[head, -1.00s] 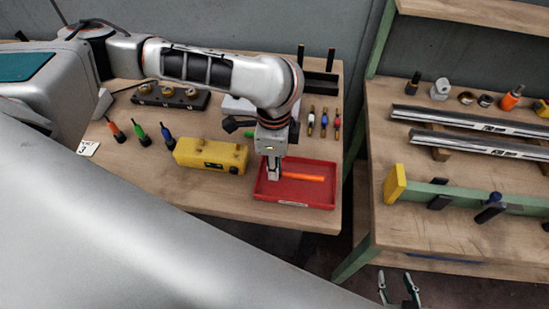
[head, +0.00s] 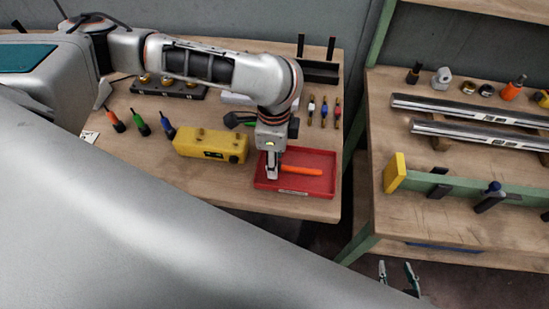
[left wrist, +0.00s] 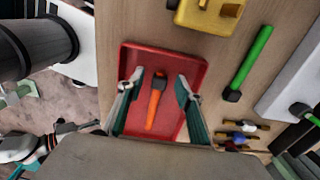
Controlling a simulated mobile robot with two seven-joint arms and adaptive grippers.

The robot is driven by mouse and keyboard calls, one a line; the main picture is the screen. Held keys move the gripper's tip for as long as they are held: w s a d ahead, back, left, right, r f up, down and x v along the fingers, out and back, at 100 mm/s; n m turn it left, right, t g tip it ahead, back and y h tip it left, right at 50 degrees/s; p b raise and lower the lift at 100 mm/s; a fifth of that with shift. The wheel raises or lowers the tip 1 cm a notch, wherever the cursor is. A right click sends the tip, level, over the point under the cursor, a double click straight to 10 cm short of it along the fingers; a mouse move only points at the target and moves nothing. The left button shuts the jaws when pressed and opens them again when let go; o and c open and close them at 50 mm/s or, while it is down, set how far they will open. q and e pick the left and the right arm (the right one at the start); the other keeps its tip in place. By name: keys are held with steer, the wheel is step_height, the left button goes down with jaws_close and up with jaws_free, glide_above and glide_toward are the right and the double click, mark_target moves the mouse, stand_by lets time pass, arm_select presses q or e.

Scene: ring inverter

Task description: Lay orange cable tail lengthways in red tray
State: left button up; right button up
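The red tray (head: 318,188) sits at the front right corner of the left workbench. The orange cable tail (head: 301,170) lies in it, roughly along the tray's long side and slightly tilted. In the left wrist view the tail (left wrist: 155,105) has a black end and lies on the floor of the tray (left wrist: 199,72). My left gripper (head: 271,172) is over the tray's left part, pointing down. In the left wrist view its fingers (left wrist: 158,92) are wide apart on both sides of the tail, not touching it. My right gripper (head: 398,275) hangs low at the bottom, fingers apart and empty.
A yellow box (head: 211,145) stands just left of the tray. Small coloured connectors (head: 324,111) stand behind it, and a green-handled tool (left wrist: 250,60) lies nearby. A second bench (head: 425,215) with metal rails is to the right, across a gap.

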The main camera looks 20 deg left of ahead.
arm_select(q)
step_height(320, 180, up, 12)
stand_by(0.6)
steer(key=shift+s, duration=0.1)
stand_by(0.5)
